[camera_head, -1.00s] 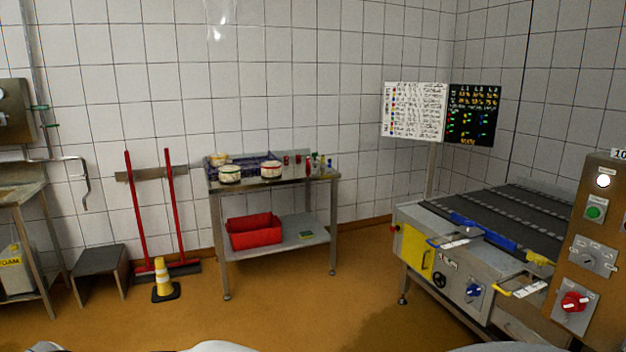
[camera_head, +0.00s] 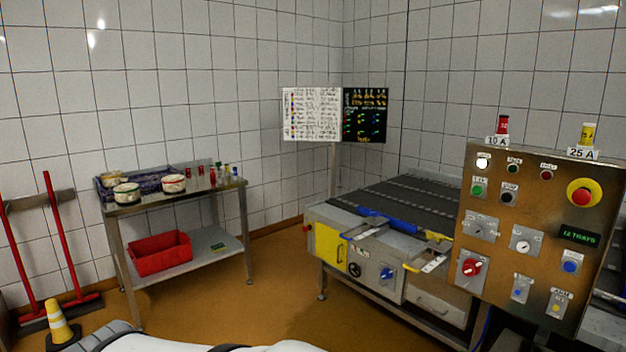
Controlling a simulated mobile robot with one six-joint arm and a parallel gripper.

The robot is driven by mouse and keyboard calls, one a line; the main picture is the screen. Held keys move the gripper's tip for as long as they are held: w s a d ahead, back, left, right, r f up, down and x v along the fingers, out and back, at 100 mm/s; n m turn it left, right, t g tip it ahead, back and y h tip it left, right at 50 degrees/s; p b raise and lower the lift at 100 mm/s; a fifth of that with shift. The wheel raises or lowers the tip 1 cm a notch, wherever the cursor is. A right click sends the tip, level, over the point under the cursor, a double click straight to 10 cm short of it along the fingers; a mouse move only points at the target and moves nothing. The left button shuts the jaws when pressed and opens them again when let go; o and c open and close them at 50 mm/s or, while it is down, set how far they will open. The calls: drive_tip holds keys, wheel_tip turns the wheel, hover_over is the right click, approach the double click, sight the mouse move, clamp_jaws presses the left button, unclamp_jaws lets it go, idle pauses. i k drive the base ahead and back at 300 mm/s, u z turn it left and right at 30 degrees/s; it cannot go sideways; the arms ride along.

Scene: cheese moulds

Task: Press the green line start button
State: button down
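The green button (camera_head: 478,190) sits on the upper left of a brown control panel (camera_head: 487,290) at the right of the head view. A lit white lamp (camera_head: 483,162) is above it and a black button (camera_head: 508,197) is to its right. A label by the green button is too small to read. My gripper is not in view; only a white part of my own body shows at the bottom edge, well apart from the panel.
A red emergency stop (camera_head: 582,195) on a yellow base is on the panel's right. A conveyor machine (camera_head: 325,248) stands left of the panel. A steel table (camera_head: 207,193) with moulds is by the wall. Orange floor lies open between them.

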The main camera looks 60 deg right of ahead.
sight(476, 190)
drive_tip(key=z, duration=3)
drive_tip(key=i, duration=0.95)
drive_tip(key=u, duration=0.05)
